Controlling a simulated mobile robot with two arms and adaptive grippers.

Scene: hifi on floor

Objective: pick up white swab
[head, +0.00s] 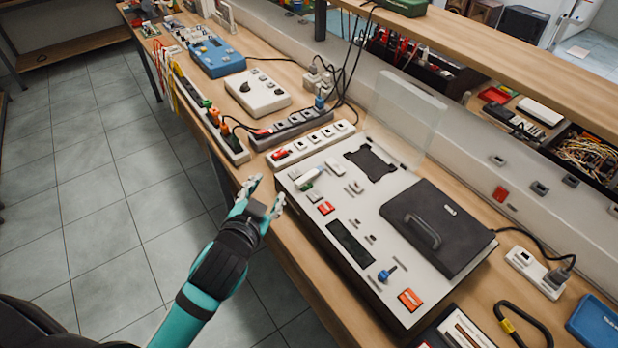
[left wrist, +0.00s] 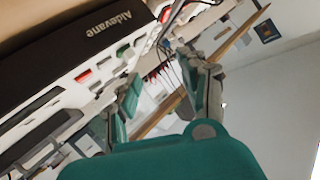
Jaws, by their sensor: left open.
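A small white piece with a green end (head: 307,178) lies on the upper left of the white device panel (head: 330,215); it may be the white swab, but it is too small to be sure. My left gripper (head: 265,192) is open and empty. It is just left of the panel's left edge, over the table's front edge, a short way from that white piece. In the left wrist view my left gripper (left wrist: 163,75) shows its two fingers apart with nothing between them. I cannot make out the swab in that view. My right gripper is not in view.
A black hinged box with a handle (head: 438,228) and a clear raised cover (head: 405,115) stand on the panel. Power strips (head: 312,143), a white box (head: 257,92) and a blue device (head: 212,55) stand farther back. Tiled floor (head: 120,170) is clear at left.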

